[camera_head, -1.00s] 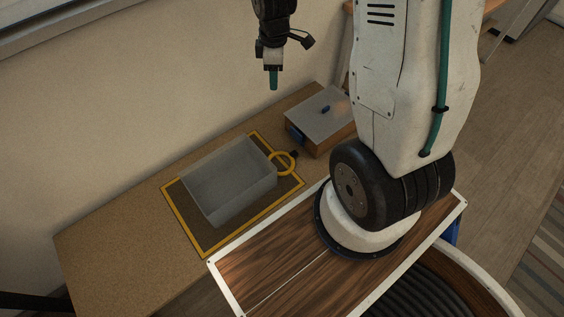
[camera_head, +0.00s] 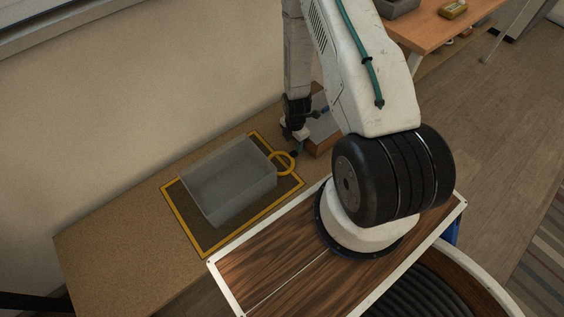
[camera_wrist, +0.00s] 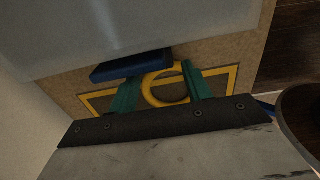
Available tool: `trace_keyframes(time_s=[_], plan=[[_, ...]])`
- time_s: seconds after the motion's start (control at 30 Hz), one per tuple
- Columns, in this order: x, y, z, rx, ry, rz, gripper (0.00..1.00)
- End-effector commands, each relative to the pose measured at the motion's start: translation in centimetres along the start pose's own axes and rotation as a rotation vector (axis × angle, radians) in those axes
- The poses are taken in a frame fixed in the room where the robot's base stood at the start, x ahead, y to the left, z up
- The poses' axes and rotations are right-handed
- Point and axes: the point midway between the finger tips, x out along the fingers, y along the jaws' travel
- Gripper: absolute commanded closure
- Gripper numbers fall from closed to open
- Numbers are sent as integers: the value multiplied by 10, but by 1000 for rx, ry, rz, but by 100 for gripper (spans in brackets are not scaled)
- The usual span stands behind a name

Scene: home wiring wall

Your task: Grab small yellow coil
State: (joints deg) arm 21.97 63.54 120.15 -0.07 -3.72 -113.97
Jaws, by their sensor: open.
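The small yellow coil (camera_head: 283,174) is a thin ring at the right end of a grey bin, on the yellow-outlined mat. My gripper (camera_head: 299,150) is low, just behind and to the right of the coil, pointing down. In the wrist view its two green fingers (camera_wrist: 158,73) are apart, and the coil (camera_wrist: 147,89) shows between them, partly overlapped by the right finger. I cannot tell how far the fingertips are above the coil, or whether they touch it. Nothing is held.
The grey bin (camera_head: 228,182) stands on the mat (camera_head: 205,238). A box (camera_head: 322,138), mostly hidden by my arm, is behind the gripper; its blue handle (camera_wrist: 131,66) is close to the left finger. The wall is behind. Bare tabletop (camera_head: 110,230) is at the left.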

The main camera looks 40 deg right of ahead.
Motion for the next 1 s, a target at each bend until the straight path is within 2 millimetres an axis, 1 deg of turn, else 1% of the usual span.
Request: trace_keyframes(time_s=[0.23,0.37,0.5,0.67,0.77,0.8,0.83,0.87,1.0], plan=[[34,-8,-4,1,1,-3,51],[50,-7,-4,2,1,-2,51],[55,-6,-4,2,0,0,51],[55,-6,-4,2,0,0,51],[55,-6,-4,2,0,0,76],[55,-6,-4,2,0,0,87],[55,-6,-4,2,0,0,95],[55,-6,-4,2,0,0,100],[55,-6,-4,2,0,0,100]])
